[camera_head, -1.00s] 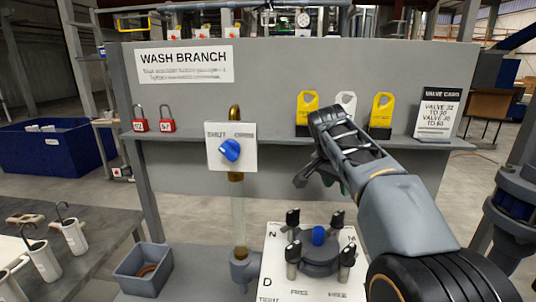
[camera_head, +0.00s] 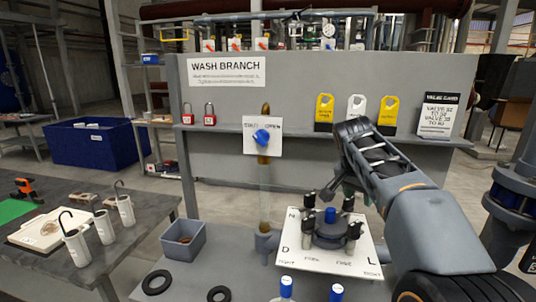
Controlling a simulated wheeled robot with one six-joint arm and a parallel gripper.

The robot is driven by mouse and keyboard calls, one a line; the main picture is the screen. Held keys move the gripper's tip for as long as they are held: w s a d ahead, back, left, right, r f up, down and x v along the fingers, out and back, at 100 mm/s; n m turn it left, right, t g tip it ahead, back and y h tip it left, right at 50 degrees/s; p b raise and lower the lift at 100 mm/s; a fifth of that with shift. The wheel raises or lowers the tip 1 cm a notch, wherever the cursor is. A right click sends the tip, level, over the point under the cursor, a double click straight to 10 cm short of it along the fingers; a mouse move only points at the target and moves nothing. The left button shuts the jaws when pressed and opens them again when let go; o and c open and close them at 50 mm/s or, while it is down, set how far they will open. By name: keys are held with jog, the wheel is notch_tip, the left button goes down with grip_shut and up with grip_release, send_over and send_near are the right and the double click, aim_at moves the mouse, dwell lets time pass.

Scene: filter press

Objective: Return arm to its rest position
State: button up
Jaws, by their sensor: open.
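My arm reaches up from the lower right of the head view, its forearm grey. My gripper (camera_head: 338,187) is at its end, above the back right of the white plate with the dark clamp fitting (camera_head: 330,228). The gripper is open; its fingers point down and left and are partly hidden by its own body. Nothing shows between them. It hangs in front of the grey panel, below the shelf with the yellow and white tags.
A blue valve knob (camera_head: 262,136) sits on a white plate left of my gripper. Yellow tags (camera_head: 388,112), a white tag (camera_head: 356,107) and a valve card (camera_head: 438,113) stand on the shelf.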

jog(key=s+a+f+n+y, duration=0.1)
jog(key=s+a+f+n, duration=0.2)
jog(key=s+f, duration=0.6)
jog(key=s+a+f+n+y, duration=0.2)
jog(key=s+f+n, duration=0.4)
jog(key=s+f, duration=0.3)
jog(key=s+a, duration=0.1)
jog(key=s, duration=0.2)
jog(key=shift+a+n+t+y, duration=0.2)
jog(key=shift+n+t+y, duration=0.1)
jog(key=shift+t, duration=0.1)
jog(key=shift+w, duration=0.1)
